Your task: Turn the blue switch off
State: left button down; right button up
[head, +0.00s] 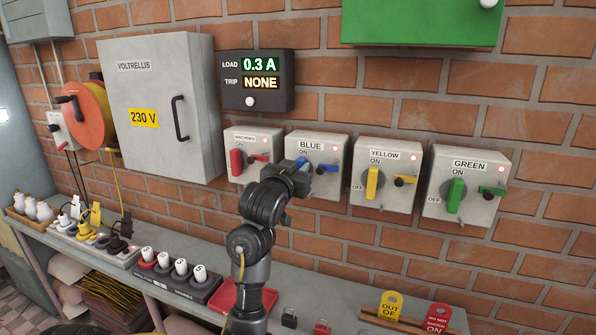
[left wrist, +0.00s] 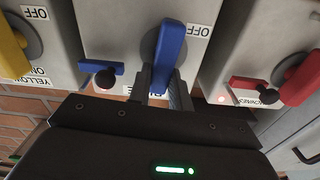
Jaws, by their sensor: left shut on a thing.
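The blue switch box (head: 330,145) hangs on the brick wall, with its BLUE label and ON mark at the top. My left gripper (head: 300,168) is in front of it and hides its rotary handle in the head view. In the left wrist view the blue handle (left wrist: 170,45) sits between the fingers of my left gripper (left wrist: 163,88), which is shut on it. The handle lies roughly along the box's vertical, with the OFF mark (left wrist: 199,31) off to its side. A small blue lever (left wrist: 103,73) with a black knob is beside it. My right gripper is not in view.
The red-handled machines switch (head: 237,161) is close on the left, and the yellow (head: 372,183) and green (head: 455,195) switches are on the right. A display (head: 255,80) above reads 0.3 A and NONE. A shelf with tags (head: 391,305) and padlocks runs below.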

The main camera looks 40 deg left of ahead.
pick_arm(q)
jog(key=shift+w+d+f+m+b, duration=0.1)
jog(key=shift+d+f+m+b, duration=0.45)
jog(key=shift+m, duration=2.2)
jog(key=shift+w+f+m+b, duration=0.15)
jog(key=shift+m+b, duration=0.8)
jog(key=shift+m, duration=1.85)
jog(key=shift+w+d+f+m+b, duration=0.1)
jog(key=shift+d+f+m+b, duration=0.45)
jog(key=shift+m, duration=2.2)
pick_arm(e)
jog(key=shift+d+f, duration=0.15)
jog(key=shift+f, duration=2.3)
pick_arm(q)
jog(key=shift+a+r, duration=0.15)
jog(key=shift+a, duration=0.1)
jog(key=c, duration=1.3)
grip_release()
